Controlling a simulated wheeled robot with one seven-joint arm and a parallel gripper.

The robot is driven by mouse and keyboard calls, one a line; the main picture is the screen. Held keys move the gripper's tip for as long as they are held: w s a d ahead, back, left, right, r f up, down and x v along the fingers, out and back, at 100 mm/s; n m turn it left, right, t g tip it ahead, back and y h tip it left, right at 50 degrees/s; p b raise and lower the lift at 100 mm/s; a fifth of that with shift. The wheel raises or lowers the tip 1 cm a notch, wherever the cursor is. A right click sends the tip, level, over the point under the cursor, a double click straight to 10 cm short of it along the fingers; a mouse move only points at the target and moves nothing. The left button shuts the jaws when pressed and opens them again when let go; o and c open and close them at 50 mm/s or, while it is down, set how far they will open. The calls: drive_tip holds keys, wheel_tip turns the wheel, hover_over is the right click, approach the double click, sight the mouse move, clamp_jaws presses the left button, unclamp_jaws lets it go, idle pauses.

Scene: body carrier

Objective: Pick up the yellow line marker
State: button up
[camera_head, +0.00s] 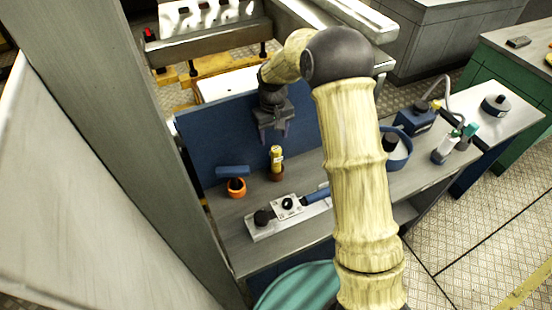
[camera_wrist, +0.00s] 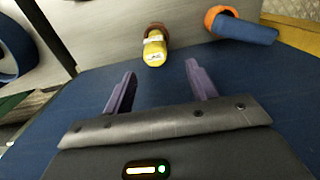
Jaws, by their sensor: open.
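The yellow line marker (camera_head: 276,158) stands upright on the grey workbench in the head view, with a brown band at its bottom. In the wrist view the yellow line marker (camera_wrist: 154,48) shows beyond the fingertips, roughly in line with the gap between them. My gripper (camera_head: 275,138) is above and behind the marker in the head view, close to the blue back panel. In the wrist view my gripper (camera_wrist: 160,70) has its two purple fingers spread apart with nothing between them. The gripper is apart from the marker.
A blue panel (camera_head: 213,135) stands behind the bench. An orange ring with a blue-handled item (camera_head: 236,186) is left of the marker. A light plate with dark knobs (camera_head: 264,228) lies in front. A blue round container (camera_head: 401,150) stands right, beyond my arm.

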sight(276, 155)
wheel_tip(276, 155, down, 5)
drive_tip(key=shift+r+p, duration=0.1)
drive_tip(key=shift+p, duration=0.45)
drive_tip(key=shift+d+f+p, duration=0.2)
drive_tip(key=shift+f+p, duration=0.35)
drive_tip(key=f+p, duration=0.1)
drive_tip(key=f, duration=0.3)
drive_tip(key=shift+d+p, duration=0.2)
drive_tip(key=shift+p, duration=0.1)
clamp_jaws()
